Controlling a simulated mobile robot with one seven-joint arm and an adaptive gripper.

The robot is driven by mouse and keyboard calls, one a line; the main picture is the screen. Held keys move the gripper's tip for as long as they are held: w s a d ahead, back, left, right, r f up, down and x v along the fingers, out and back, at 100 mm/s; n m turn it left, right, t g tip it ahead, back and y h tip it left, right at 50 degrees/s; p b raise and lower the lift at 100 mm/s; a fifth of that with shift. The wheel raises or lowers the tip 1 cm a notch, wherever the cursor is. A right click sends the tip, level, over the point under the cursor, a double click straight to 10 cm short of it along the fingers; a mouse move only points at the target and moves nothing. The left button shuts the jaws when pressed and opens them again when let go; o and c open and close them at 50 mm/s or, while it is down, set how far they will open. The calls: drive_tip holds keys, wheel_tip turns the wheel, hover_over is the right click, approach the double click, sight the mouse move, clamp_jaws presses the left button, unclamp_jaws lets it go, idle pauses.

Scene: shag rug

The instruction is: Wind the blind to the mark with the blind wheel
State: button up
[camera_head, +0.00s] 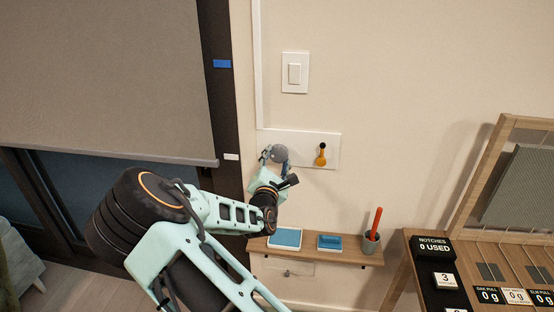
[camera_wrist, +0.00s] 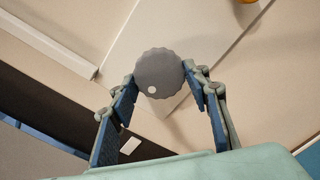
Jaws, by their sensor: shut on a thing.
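The blind (camera_head: 105,75) is a grey sheet at the left. A blue mark (camera_head: 222,63) is on the same frame, well above the bar. The blind wheel (camera_head: 280,153) is a grey scalloped knob on a white wall plate. In the wrist view the wheel (camera_wrist: 158,70) has a white dot at its lower left. My gripper (camera_head: 273,156) is shut on the wheel, with a fingertip at each side. The fingers (camera_wrist: 160,80) partly cover its rim.
An orange-yellow handle (camera_head: 320,157) hangs right of the wheel on the plate (camera_head: 333,140). A light switch (camera_head: 295,73) is above. A wooden shelf (camera_head: 330,256) below holds blue items and a grey cup (camera_head: 371,243). A wooden stand (camera_head: 430,280) is at lower right.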

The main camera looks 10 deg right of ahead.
drive_tip(key=shift+w+r, duration=0.1)
drive_tip(key=shift+r, duration=0.05)
drive_tip(key=o, duration=1.2)
drive_tip(key=shift+c, duration=0.2)
drive_tip(key=v, duration=1.2)
